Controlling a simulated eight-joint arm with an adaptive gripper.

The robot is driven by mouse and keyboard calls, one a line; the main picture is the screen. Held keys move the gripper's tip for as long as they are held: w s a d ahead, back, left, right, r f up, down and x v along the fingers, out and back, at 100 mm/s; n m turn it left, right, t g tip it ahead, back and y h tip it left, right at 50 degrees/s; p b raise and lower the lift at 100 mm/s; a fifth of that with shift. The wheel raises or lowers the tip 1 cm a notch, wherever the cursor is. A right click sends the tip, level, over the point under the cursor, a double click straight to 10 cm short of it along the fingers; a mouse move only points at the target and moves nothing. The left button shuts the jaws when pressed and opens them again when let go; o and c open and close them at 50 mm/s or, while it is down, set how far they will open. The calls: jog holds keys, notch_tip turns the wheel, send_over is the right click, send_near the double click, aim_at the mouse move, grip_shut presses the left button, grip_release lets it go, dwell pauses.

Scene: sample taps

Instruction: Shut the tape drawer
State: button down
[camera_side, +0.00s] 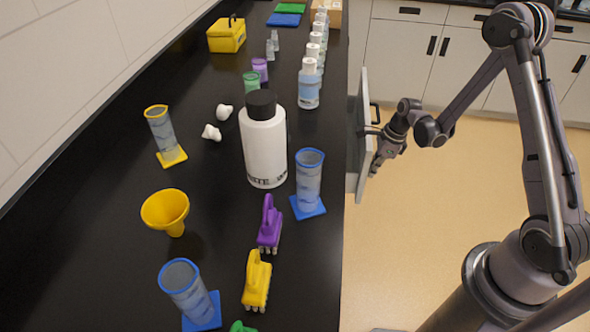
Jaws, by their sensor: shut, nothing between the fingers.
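The tape drawer (364,160) is a pale grey front panel with a dark handle, standing out a little from the right edge of the black counter. A narrow dark gap shows between the panel and the counter edge. Its contents cannot be made out. My gripper (375,169) is shut and empty at the outer face of the drawer front, just below the handle in the picture. It looks close to or touching the panel; I cannot tell which.
Several reagent bottles (309,86) stand farther back.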

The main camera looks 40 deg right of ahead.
jog(key=shift+w+a, duration=0.4)
jog(key=shift+w, duration=0.05)
jog(key=s+d+r, duration=0.2)
jog(key=r, duration=0.3)
jog(key=s+d+r, duration=0.3)
jog(key=r, duration=0.2)
jog(key=w+d+f+t+y, duration=0.2)
jog(key=w+d, duration=0.1)
jog(key=d, duration=0.4)
jog(key=w+d+f+t+y, duration=0.2)
jog(key=w+d, duration=0.1)
jog(key=d, duration=0.3)
jog(key=w+a+r+x, duration=0.1)
jog(key=r+x, duration=0.1)
jog(key=x, duration=1)
jog(key=shift+w+a+f, duration=0.2)
jog(key=shift+w+a, duration=0.25)
